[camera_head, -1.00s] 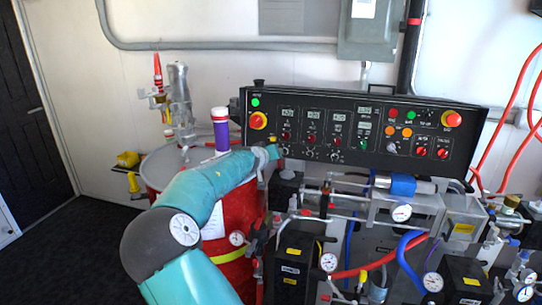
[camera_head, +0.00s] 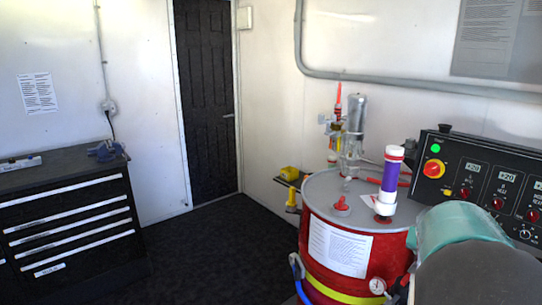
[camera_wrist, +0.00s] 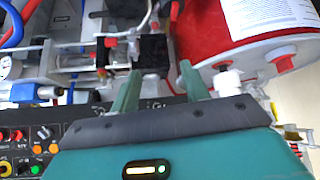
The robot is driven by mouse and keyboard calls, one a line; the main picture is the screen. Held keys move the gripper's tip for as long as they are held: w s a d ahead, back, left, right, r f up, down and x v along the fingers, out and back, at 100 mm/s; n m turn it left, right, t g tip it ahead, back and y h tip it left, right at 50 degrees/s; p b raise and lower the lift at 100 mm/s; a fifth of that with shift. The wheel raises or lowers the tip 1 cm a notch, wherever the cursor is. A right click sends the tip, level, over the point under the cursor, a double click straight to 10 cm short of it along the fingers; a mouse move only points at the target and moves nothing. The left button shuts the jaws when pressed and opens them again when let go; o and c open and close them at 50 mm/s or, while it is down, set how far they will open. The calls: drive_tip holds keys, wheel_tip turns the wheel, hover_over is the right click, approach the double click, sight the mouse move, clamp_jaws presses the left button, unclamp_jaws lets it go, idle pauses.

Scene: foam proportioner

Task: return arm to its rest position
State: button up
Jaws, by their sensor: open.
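My arm (camera_head: 462,232) shows in the head view at the lower right, teal with a grey joint, in front of the control panel and beside the red drum. My gripper (camera_wrist: 160,75) shows in the wrist view with its two green fingers apart and nothing between them. Beyond the fingers are the machine's pipes and fittings and the side of the drum. In the head view the gripper itself is hidden or out of frame.
The red drum (camera_head: 341,243) with a purple and white cylinder (camera_head: 390,178) on top stands close to my arm. The control panel (camera_head: 488,186) is at the right edge. A black drawer cabinet (camera_head: 75,225) is at the left. Dark floor (camera_head: 220,255) between is clear.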

drive_tip(key=s+a+r+n+y, duration=0.2)
drive_tip(key=s+a+n, duration=0.1)
drive_tip(key=s+a, duration=1)
drive_tip(key=s+a+r+n+y, duration=0.2)
drive_tip(key=s+a+n+y, duration=0.1)
drive_tip(key=s+a, duration=1)
drive_tip(key=shift+s+a+r+n, duration=0.2)
drive_tip(key=shift+a+n, duration=0.5)
drive_tip(key=shift+a, duration=0.5)
drive_tip(key=shift+c, duration=0.3)
